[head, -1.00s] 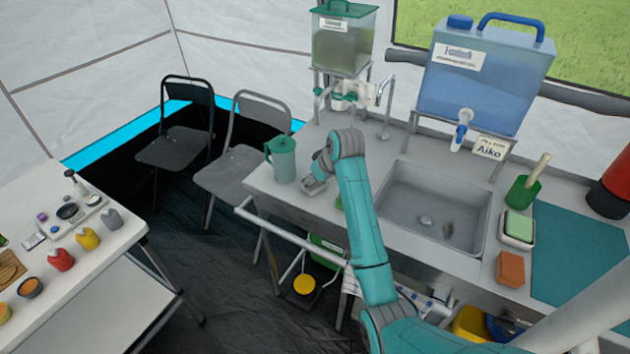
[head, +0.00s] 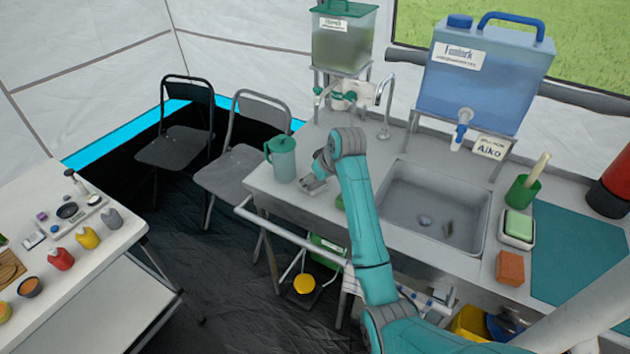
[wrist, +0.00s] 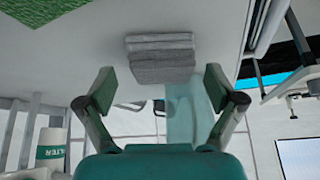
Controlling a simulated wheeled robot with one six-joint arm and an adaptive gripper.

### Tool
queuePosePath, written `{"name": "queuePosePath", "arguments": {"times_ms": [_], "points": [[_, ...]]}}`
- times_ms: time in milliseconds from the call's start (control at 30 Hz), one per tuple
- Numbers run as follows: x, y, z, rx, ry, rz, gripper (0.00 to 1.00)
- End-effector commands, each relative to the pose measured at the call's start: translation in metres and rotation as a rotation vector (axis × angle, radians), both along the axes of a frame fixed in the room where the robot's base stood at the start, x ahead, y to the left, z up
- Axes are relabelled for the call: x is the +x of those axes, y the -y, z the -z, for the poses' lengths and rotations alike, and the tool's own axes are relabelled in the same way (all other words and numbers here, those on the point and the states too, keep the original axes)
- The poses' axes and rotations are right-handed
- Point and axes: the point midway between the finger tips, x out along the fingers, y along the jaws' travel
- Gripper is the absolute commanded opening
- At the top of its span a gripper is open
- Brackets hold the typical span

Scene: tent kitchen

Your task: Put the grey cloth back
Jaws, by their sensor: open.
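A grey cloth (wrist: 160,58), folded into a stack of layers, lies on the pale counter in the wrist view. My gripper (wrist: 161,90) is open, with one finger on each side of the cloth in the picture. The fingertips look apart from it, and nothing is held. In the head view my gripper (head: 313,186) is low over the left end of the counter, beside the teal jug. I cannot make out the cloth clearly there, as my arm and gripper cover that spot.
The teal jug (head: 281,158) stands left of my gripper; it also shows in the wrist view (wrist: 186,105). The sink (head: 433,205) is to the right. A towel rail (head: 290,232) runs along the counter's front. Two folding chairs (head: 230,170) stand left.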

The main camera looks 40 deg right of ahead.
Motion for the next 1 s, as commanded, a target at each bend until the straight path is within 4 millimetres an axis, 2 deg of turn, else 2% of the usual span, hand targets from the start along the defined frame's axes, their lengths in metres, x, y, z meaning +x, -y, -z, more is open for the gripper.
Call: {"name": "queuePosePath", "arguments": {"times_ms": [300,500,700,1000], "points": [[-0.030,0.000,-0.054,-0.002,0.004,0.001,0.93],[-0.046,-0.001,-0.082,-0.002,0.003,0.001,0.93],[-0.055,-0.002,-0.095,0.000,0.001,0.000,0.93],[-0.056,-0.002,-0.096,0.000,0.000,0.000,0.93]]}}
